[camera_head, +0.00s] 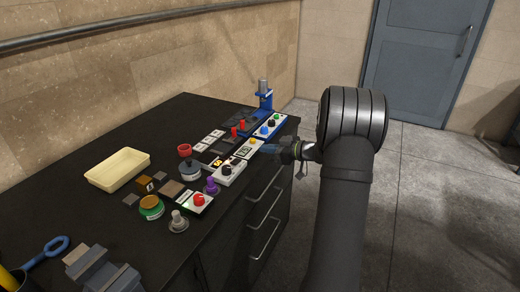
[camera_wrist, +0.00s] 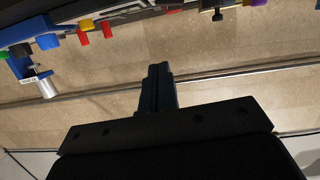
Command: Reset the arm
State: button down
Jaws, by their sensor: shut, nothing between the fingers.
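My arm shows in the head view at the right, beside the table's front edge. My gripper (camera_head: 268,148) reaches left from it over the edge of the table, near the button boxes. In the wrist view my gripper (camera_wrist: 159,70) has its dark fingers together, with nothing between them. It points towards the tiled wall, and the table with its knobs appears upside down along the top of that view.
The black table (camera_head: 95,158) holds a cream tray (camera_head: 117,170), several button boxes and knobs, and a blue press (camera_head: 265,98) at its far end. Drawers with handles (camera_head: 265,238) face the open floor (camera_head: 430,200). A grey door (camera_head: 420,60) stands behind.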

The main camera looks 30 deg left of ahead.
dwell(0.3)
jog(key=x, duration=0.7)
jog(key=shift+s, duration=0.2)
jog(key=shift+s+a+r, duration=0.1)
jog(key=shift+s+a, duration=0.15)
jog(key=s+v, duration=0.1)
jog(key=v, duration=0.6)
jog(key=shift+s+d+r+n, duration=0.15)
jog(key=shift+r+n, duration=0.1)
jog(key=shift+n, duration=0.15)
